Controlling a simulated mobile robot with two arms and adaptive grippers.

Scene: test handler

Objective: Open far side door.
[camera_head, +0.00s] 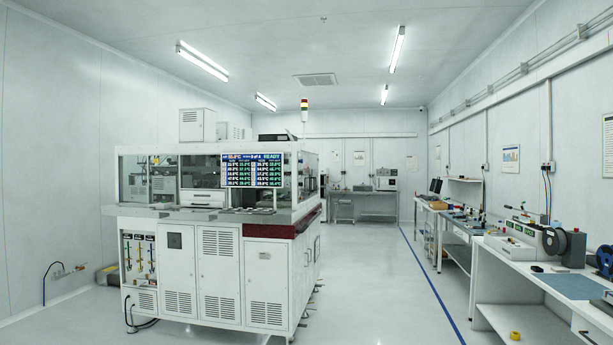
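The white test handler (219,285) stands left of centre, some way ahead of me. Its front has louvred lower panels, and a dark red band runs along its right edge. A status screen (252,170) reading READY hangs on its upper front. Clear windows enclose the upper part. The right side (308,262) shows at a steep angle, with small dark handles on its lower panels. The handler's far side is hidden behind its body, so I cannot see a door there. Neither of my grippers is in view.
Clear floor (362,285) runs along the handler's right side to the back wall, with a blue floor line (432,284) beyond it. Workbenches (545,285) line the right wall. A back bench (375,192) stands at the far wall. Cables lie near the handler's base.

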